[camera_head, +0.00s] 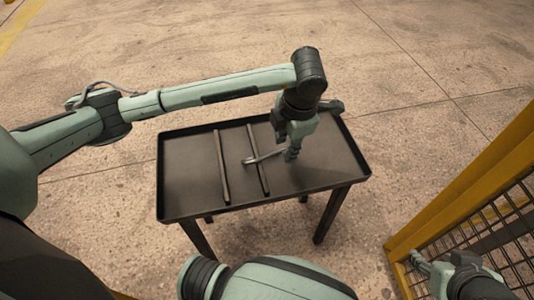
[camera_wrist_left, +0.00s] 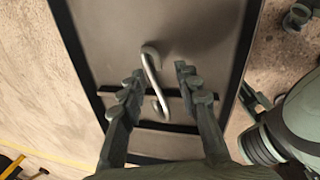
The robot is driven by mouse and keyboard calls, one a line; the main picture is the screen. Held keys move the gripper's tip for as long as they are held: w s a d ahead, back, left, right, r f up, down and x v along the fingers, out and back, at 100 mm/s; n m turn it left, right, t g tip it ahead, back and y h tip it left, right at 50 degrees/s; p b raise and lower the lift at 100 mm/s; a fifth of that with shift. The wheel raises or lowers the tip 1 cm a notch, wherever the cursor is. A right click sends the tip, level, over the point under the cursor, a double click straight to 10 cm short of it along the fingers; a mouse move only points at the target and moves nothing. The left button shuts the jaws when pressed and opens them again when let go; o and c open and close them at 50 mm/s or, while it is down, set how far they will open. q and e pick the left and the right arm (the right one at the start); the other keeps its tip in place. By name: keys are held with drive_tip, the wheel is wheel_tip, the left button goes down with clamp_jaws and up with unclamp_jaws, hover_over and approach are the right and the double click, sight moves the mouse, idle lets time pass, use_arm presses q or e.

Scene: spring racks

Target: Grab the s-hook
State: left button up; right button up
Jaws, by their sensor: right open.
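The s-hook (camera_head: 262,157) is a pale grey metal S lying on the dark table, one end across a dark bar. In the left wrist view the s-hook (camera_wrist_left: 151,72) appears between the fingertips, nearer the left one. My left gripper (camera_head: 291,153) points down over the table at the hook's right end. Its fingers (camera_wrist_left: 160,86) are apart in the left wrist view, not closed on the hook. Its exact height above the table is hard to tell. My right gripper (camera_head: 419,262) is open, low at the right, away from the table and beside the yellow-framed mesh.
The dark table (camera_head: 185,155) has a raised rim. Two bars, a left one (camera_head: 221,165) and a right one (camera_head: 257,150), lie across it. A yellow frame with black mesh (camera_head: 505,250) stands at the right. The table's left end is clear.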

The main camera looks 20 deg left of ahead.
sight(283, 153)
use_arm(q)
drive_tip(key=shift+x, duration=1.55)
drive_tip(key=shift+a, duration=0.15)
drive_tip(key=shift+c, duration=0.3)
clamp_jaws()
drive_tip(key=shift+r, duration=0.1)
